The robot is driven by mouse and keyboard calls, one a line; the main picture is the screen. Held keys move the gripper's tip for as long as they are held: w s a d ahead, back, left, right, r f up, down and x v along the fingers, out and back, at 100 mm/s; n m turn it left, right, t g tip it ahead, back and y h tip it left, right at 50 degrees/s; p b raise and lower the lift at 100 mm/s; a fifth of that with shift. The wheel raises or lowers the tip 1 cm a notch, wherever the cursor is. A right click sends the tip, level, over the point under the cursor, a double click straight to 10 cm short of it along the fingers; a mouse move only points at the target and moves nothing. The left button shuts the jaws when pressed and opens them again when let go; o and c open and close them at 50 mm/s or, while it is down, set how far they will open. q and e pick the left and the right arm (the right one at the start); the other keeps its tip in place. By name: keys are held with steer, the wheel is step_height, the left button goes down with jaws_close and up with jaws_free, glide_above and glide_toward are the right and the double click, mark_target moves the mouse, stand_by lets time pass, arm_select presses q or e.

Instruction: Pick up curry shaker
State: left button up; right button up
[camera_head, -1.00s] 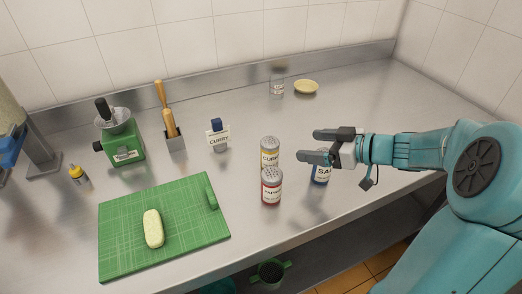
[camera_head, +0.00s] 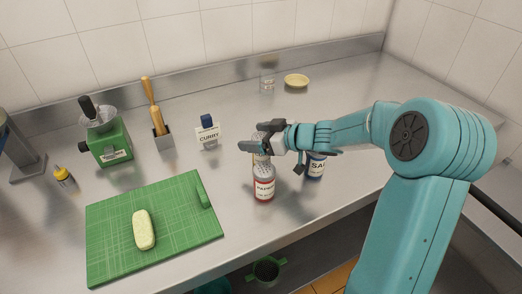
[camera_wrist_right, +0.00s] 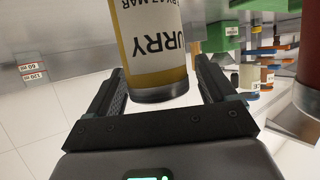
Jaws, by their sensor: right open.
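The curry shaker (camera_wrist_right: 152,42) has a yellowish body and a white label with dark letters. In the right wrist view it stands between the two dark fingers of my right gripper (camera_wrist_right: 160,72), nearer the fingertips than the palm. The fingers are apart, with a visible gap on the right side. In the head view my right gripper (camera_head: 257,146) is at the shaker, just behind the paprika shaker, and hides most of it. My left gripper is not in view.
The red-labelled paprika shaker (camera_head: 264,187) stands just in front of the gripper. The salt shaker (camera_head: 316,166) stands to the right, under my arm. A green cutting board (camera_head: 110,225) lies at left.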

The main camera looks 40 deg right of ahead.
steer(key=shift+w+f, duration=0.2)
steer(key=shift+w, duration=0.2)
steer(key=shift+s+r, duration=0.15)
steer(key=shift+a, duration=0.1)
steer(key=shift+c, duration=0.7)
steer(key=c, duration=1)
steer(key=shift+o, duration=0.2)
step_height(320, 180, up, 20)
steer(key=p, duration=0.8)
